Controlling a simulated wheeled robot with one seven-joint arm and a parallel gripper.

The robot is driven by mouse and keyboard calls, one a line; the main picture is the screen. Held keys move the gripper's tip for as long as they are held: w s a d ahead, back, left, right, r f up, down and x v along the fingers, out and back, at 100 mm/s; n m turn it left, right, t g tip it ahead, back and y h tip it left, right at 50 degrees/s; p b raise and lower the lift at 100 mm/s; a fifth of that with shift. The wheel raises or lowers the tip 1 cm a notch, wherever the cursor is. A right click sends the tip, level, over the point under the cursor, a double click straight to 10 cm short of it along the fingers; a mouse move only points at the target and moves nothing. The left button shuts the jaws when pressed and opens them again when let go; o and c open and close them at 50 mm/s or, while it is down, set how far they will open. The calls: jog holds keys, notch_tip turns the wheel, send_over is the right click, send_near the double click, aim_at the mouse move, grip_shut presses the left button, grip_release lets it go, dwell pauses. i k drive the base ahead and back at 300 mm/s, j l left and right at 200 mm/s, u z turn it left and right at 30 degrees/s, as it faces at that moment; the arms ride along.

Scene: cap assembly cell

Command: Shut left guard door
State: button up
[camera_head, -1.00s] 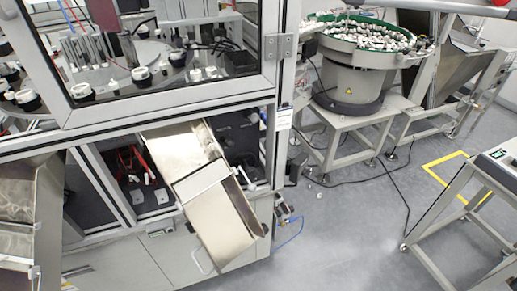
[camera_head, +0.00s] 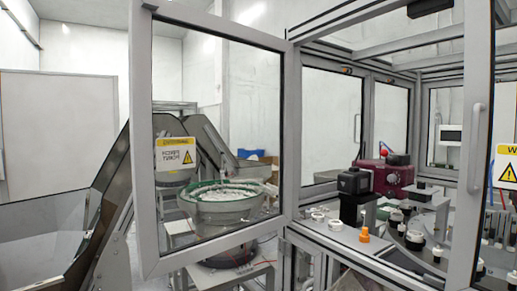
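The left guard door (camera_head: 140,150) stands open in the middle left of the head view. It has a grey metal frame around a clear pane. Its right side meets the cell's corner post (camera_head: 291,130), and its free edge is swung out to the left. A yellow warning label (camera_head: 176,152) on the pane reads mirrored, so I see its back. The opening to the right of the post is uncovered. My gripper is not in view.
Another framed door with a vertical handle (camera_head: 475,135) stands at the right edge. Inside the cell are a black-and-red unit (camera_head: 388,180) and several small fixtures. A green-rimmed feeder bowl (camera_head: 225,207) shows through the pane. A metal hopper (camera_head: 50,235) stands at left.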

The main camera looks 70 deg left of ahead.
aim_at(173, 153)
jog(key=j+u, duration=0.1)
jog(key=u, duration=0.85)
jog(key=j+u, duration=0.1)
jog(key=u, duration=0.35)
jog(key=i+j, duration=0.45)
jog(key=j, duration=0.15)
jog(key=i+j+u, duration=0.1)
jog(key=i+j, duration=0.35)
jog(key=j, duration=0.1)
